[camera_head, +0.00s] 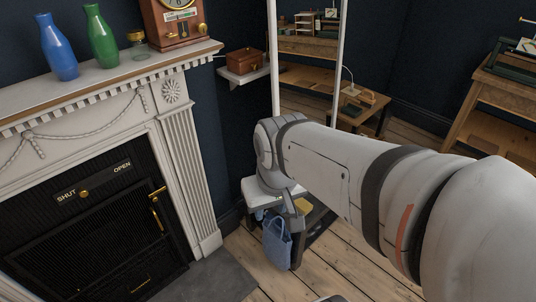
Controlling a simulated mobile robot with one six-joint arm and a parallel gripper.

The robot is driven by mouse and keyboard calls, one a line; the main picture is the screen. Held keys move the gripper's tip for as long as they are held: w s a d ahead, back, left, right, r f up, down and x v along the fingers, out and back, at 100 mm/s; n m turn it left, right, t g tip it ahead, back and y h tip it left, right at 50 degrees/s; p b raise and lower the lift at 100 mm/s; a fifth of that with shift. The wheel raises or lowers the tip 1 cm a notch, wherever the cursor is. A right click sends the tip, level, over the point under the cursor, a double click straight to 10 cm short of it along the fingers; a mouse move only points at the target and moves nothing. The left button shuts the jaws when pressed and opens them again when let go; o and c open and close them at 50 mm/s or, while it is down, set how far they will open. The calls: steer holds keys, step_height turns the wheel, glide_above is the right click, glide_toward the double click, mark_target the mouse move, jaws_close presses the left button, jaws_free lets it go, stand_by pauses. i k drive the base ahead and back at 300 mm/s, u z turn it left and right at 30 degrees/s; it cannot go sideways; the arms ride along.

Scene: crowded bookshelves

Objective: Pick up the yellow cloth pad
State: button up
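A small yellow patch, which looks like the yellow cloth pad (304,205), shows low in the middle of the camera_head view. It lies on a small low stand (318,222) with a dark frame. Only a small part of the pad is visible, just right of my gripper. My gripper (292,222) points down at the end of my white arm, in front of the stand and close to the pad in the picture. Whether it touches the pad, and whether its fingers are open or shut, is too small to tell.
A blue bag (276,243) hangs just below my gripper. A white fireplace (190,170) stands at left, with blue (57,50) and green (101,38) vases and a clock (178,22) on its mantel. A white-framed mirror (273,60) stands behind. Wooden floor (350,262) is open at lower right.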

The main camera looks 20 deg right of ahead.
mark_target(303, 205)
steer(key=z, duration=0.45)
steer(key=i, duration=0.95)
